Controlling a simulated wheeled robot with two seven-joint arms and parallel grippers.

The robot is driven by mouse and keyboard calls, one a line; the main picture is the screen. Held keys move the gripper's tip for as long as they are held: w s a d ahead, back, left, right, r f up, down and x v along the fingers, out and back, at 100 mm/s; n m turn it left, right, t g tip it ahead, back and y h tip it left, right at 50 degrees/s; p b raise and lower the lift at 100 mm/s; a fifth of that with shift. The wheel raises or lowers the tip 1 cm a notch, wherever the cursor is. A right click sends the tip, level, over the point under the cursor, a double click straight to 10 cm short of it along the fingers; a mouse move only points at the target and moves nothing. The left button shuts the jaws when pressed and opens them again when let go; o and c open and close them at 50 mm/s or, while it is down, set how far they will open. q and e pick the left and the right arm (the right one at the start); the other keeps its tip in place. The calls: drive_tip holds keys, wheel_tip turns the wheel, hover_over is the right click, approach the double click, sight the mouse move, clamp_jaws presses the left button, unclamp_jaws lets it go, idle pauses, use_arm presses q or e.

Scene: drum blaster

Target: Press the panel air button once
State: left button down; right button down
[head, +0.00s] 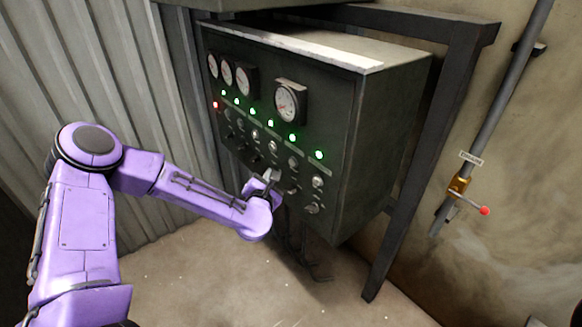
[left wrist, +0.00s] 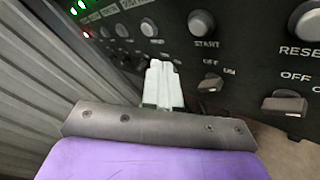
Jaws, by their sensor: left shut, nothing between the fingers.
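The dark control panel (head: 330,130) hangs in a metal frame, with rows of buttons and switches under its lights. My left gripper (head: 272,175) is at the lower rows of the panel face, shut and empty. In the left wrist view its pale fingertips (left wrist: 160,72) point at the panel, below a round button (left wrist: 148,27) whose label I cannot read. The START button (left wrist: 202,23) is up and to the right of the fingertips, and the RESET button (left wrist: 308,20) is at the right edge. I cannot tell which button is the air button, or whether the fingertips touch the panel. My right gripper is not in view.
Round gauges (head: 286,101) and green lights (head: 319,155) line the panel's upper part. Toggle switches (left wrist: 210,82) sit under the buttons. A pipe with a brass valve (head: 459,185) and red-tipped lever is on the right wall. Corrugated metal wall (head: 100,60) stands on the left.

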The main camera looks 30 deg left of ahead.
sight(292, 163)
use_arm(q)
drive_tip(key=shift+w+d+b, duration=0.3)
drive_tip(key=shift+w, duration=0.4)
drive_tip(key=shift+w+d+b, duration=0.3)
drive_tip(key=shift+w, duration=0.45)
drive_tip(key=shift+w+d+b, duration=0.3)
drive_tip(key=shift+w, duration=0.4)
drive_tip(key=shift+w+d+b, duration=0.15)
drive_tip(key=shift+w+b, duration=0.2)
drive_tip(key=shift+w, duration=0.05)
drive_tip(key=shift+w+d+b, duration=0.15)
drive_tip(key=shift+w+b, duration=0.15)
drive_tip(key=shift+w, duration=0.1)
idle(0.8)
drive_tip(key=shift+s, duration=0.15)
drive_tip(key=shift+s+a, duration=0.3)
drive_tip(key=shift+s, duration=0.35)
